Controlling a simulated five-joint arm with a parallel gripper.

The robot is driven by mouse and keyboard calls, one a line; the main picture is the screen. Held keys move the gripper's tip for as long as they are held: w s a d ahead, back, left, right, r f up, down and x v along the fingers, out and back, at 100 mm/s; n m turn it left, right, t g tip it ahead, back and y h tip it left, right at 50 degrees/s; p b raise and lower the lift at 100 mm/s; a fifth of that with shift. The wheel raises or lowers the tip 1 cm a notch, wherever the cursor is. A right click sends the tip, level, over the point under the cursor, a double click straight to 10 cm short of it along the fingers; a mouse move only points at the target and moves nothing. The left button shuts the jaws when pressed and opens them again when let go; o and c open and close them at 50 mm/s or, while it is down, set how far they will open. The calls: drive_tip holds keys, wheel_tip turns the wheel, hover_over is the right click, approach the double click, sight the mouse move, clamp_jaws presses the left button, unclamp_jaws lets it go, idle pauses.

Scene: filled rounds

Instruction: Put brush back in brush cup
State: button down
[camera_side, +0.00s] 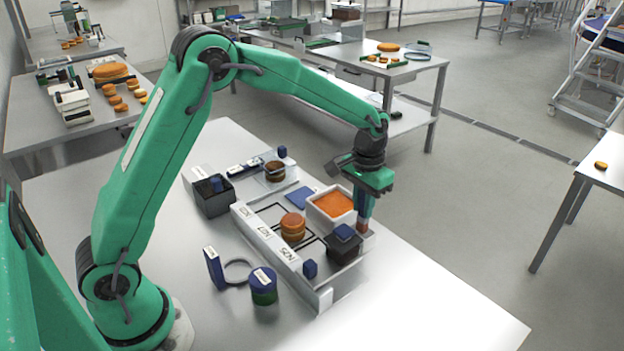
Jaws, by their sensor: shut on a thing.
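My gripper (368,182) is shut on the brush (364,207), which hangs nearly upright below it. The brush has a blue upper part and a reddish-brown lower end. It shows at the right edge of a white tray of orange crumbs (331,221), just behind and right of a dark box with a blue top (343,250). I cannot tell whether its lower end touches anything. No cup is clearly marked as the brush cup. A black open container with something blue in it (213,207) stands at the left; a blue and green cylinder (264,291) stands at the front.
A stack of brown and orange rounds (292,226) stands in the labelled white rack (268,246). Another round stack (275,171) is behind. A blue upright block with a dark ring (216,268) is front left. The bench (420,310) is clear at the right front.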

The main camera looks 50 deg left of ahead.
drive_tip(key=shift+f, duration=1.85)
drive_tip(key=shift+f, duration=0.1)
drive_tip(key=c, duration=1.3)
unclamp_jaws()
wheel_tip(320, 180, up, 11)
drive_tip(key=shift+r, duration=0.65)
